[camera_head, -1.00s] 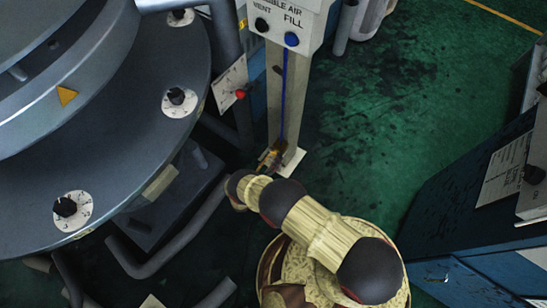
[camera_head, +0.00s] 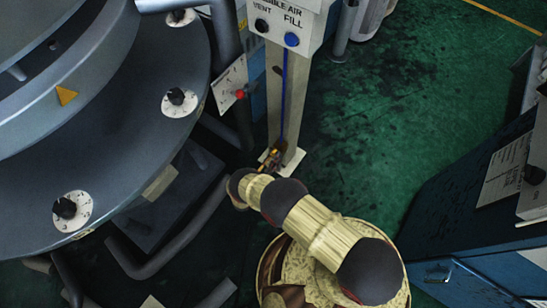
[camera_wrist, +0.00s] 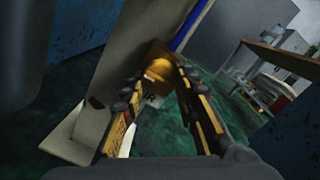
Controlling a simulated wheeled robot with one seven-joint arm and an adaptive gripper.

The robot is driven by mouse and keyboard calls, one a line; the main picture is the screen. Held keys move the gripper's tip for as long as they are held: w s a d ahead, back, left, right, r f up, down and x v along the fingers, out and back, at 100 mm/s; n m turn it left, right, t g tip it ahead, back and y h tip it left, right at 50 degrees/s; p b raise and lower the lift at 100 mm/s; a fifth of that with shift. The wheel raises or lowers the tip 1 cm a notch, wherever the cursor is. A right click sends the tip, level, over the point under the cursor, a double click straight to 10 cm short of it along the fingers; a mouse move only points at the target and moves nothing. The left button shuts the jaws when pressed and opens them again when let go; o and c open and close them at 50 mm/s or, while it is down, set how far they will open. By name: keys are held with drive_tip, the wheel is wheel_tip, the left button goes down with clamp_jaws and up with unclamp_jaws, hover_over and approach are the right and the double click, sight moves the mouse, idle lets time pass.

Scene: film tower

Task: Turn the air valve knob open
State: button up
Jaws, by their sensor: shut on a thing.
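A brass-coloured knob (camera_wrist: 158,68), which looks like the air valve knob, sits low on the side of a pale upright post (camera_head: 283,110). In the wrist view my gripper (camera_wrist: 160,84) has its yellow and black fingers on either side of the knob, closed on it. The post (camera_wrist: 108,85) leans across the left of that view. In the head view my gripper (camera_head: 269,161) is small and dark at the foot of the post, and the knob cannot be told apart from it. The knob's turn angle cannot be read.
A panel with a black knob (camera_head: 262,25) and a blue knob (camera_head: 292,39) tops the post. A red knob (camera_head: 240,94) is on a white plate to its left. A large round grey machine (camera_head: 130,150) fills the left; a dark blue cabinet (camera_head: 465,190) stands right.

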drive_tip(key=shift+c, duration=1.3)
drive_tip(key=m, duration=0.8)
drive_tip(key=shift+w+a+f+m, duration=0.1)
drive_tip(key=shift+m, duration=0.3)
drive_tip(key=m, duration=0.4)
drive_tip(key=shift+m+h, duration=0.3)
drive_tip(key=shift+a+m, duration=0.1)
drive_tip(key=shift+m, duration=2.3)
drive_tip(key=o, duration=1.2)
drive_tip(key=shift+c, duration=0.2)
